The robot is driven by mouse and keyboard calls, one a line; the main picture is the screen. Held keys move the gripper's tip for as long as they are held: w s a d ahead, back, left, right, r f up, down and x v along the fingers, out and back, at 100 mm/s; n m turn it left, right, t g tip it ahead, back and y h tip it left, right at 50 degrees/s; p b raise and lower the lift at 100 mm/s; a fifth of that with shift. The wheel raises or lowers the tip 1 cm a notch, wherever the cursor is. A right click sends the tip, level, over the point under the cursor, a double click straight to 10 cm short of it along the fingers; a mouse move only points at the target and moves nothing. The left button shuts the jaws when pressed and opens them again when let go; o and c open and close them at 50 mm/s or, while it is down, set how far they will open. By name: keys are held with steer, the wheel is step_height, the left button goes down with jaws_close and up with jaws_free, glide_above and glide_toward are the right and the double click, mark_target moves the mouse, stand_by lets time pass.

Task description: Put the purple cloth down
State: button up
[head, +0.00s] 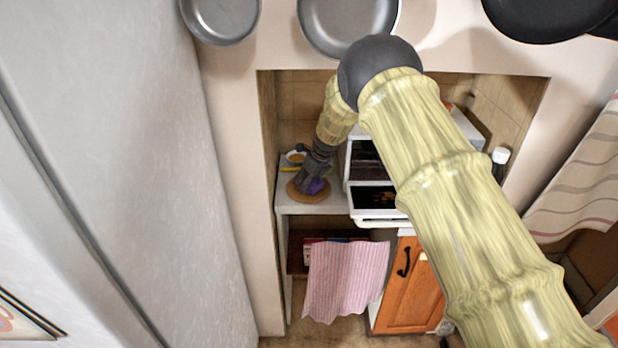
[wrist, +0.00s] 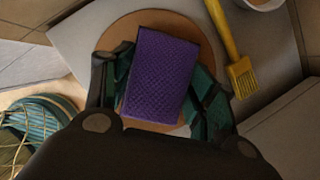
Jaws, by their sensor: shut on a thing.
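The purple cloth (wrist: 162,70) is a folded, textured block held between the fingers of my gripper (wrist: 158,92) in the wrist view. In the head view my gripper (head: 316,178) points down in the niche, with a bit of the purple cloth (head: 318,187) showing at its tip. The cloth is over a round brown board (head: 297,195) on the left part of the counter. The board (wrist: 125,27) also shows behind the cloth in the wrist view. Whether the cloth touches the board I cannot tell.
A yellow brush (wrist: 240,78) lies right of the board in the wrist view, near a white bowl (head: 296,156). A white oven with its door (head: 376,203) open stands to the right. A pink striped towel (head: 345,280) hangs below; pans (head: 348,22) hang above.

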mark_target(315, 184)
steer(key=shift+f, duration=0.1)
steer(key=o, duration=1)
steer(key=shift+r, duration=0.2)
steer(key=shift+b+v, duration=1.4)
steer(key=shift+v, duration=2.3)
